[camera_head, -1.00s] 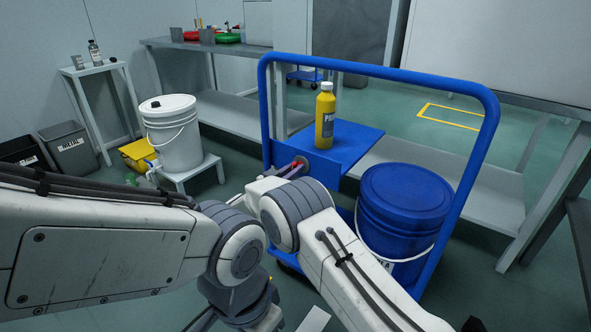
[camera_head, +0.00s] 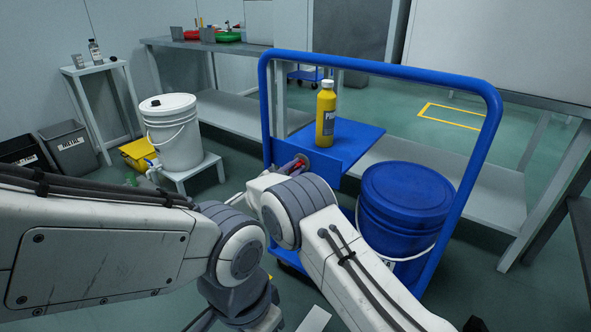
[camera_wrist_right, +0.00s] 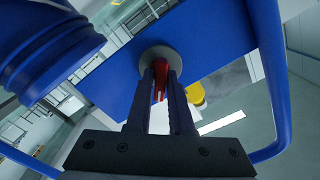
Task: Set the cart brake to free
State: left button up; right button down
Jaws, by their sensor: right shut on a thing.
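The blue cart (camera_head: 492,130) stands in front of me with a blue panel (camera_head: 342,158) on its left side. A red brake lever (camera_head: 298,167) sticks out from a round grey hub (camera_head: 301,160) on that panel. My right gripper (camera_head: 292,167) is shut on the lever, partly hidden by my own wrist in the head view. In the right wrist view the red lever (camera_wrist_right: 160,82) shows between the two dark fingers (camera_wrist_right: 163,88), in front of the grey hub (camera_wrist_right: 161,56). My left gripper is not in view. No brake marking is readable.
A yellow bottle (camera_head: 326,115) stands on the cart's shelf (camera_head: 362,134). A lidded blue bucket (camera_head: 405,205) sits on the cart, right of my right arm. A white bucket (camera_head: 172,135) on a stool (camera_head: 207,166) stands to the left. Grey benches line the back.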

jog(key=m, duration=0.1)
jog(key=m+b, duration=0.1)
jog(key=m, duration=0.1)
jog(key=m+b, duration=0.1)
jog(key=shift+s+f+m, duration=0.1)
jog(key=shift+f+m, duration=0.2)
jog(key=m+b, duration=0.3)
jog(key=m, duration=0.2)
jog(key=shift+m, duration=0.3)
jog(key=c, duration=0.9)
grip_release()
jog(key=shift+d, duration=0.1)
